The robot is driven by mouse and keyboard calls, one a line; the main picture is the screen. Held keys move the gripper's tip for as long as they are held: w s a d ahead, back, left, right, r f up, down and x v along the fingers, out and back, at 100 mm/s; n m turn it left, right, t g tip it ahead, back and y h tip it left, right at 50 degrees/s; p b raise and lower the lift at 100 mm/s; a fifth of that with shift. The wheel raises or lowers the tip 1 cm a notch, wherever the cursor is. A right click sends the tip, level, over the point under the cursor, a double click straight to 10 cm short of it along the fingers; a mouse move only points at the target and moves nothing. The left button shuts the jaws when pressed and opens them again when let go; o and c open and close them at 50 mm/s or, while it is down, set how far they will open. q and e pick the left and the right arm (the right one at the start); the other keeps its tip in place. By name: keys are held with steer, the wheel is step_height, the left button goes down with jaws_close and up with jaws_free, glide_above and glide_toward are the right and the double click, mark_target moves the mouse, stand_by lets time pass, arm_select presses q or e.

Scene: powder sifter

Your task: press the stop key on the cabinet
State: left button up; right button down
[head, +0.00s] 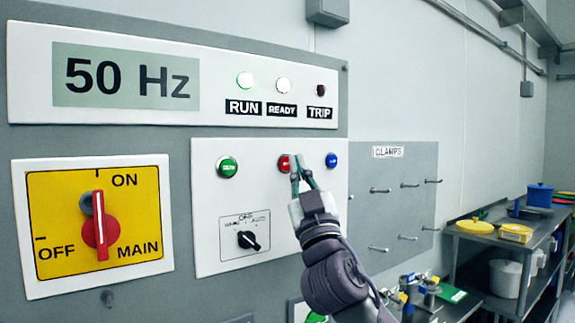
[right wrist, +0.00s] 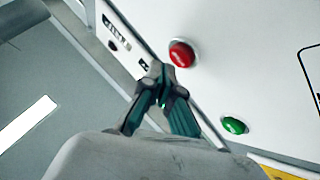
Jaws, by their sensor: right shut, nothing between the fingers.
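The cabinet's white control plate (head: 205,240) carries a red key (head: 284,163) between a green key (head: 227,167) and a blue key (head: 331,160). The lettering on the red key is too small to read. My right gripper (head: 297,166) is shut and empty, its tips overlapping the right edge of the red key in the head view. In the right wrist view the red key (right wrist: 182,54) is wholly visible just beyond the closed fingertips (right wrist: 159,76); contact cannot be told. The green key (right wrist: 234,125) shows lower right. My left gripper is not in view.
A selector knob (head: 248,240) and the red main switch (head: 101,225) protrude nearby. A clamp board (head: 410,165) hangs to the right.

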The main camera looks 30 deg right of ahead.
steer(key=shift+w, duration=0.15)
stand_by(0.7)
steer(key=shift+w, duration=0.3)
steer(key=shift+w+b, duration=0.3)
steer(key=shift+w, duration=0.1)
stand_by(0.7)
steer(key=shift+s, duration=0.75)
steer(key=shift+s, duration=0.15)
steer(key=shift+s+d+b, duration=0.15)
steer(key=shift+s+b, duration=0.15)
steer(key=shift+s, duration=2.1)
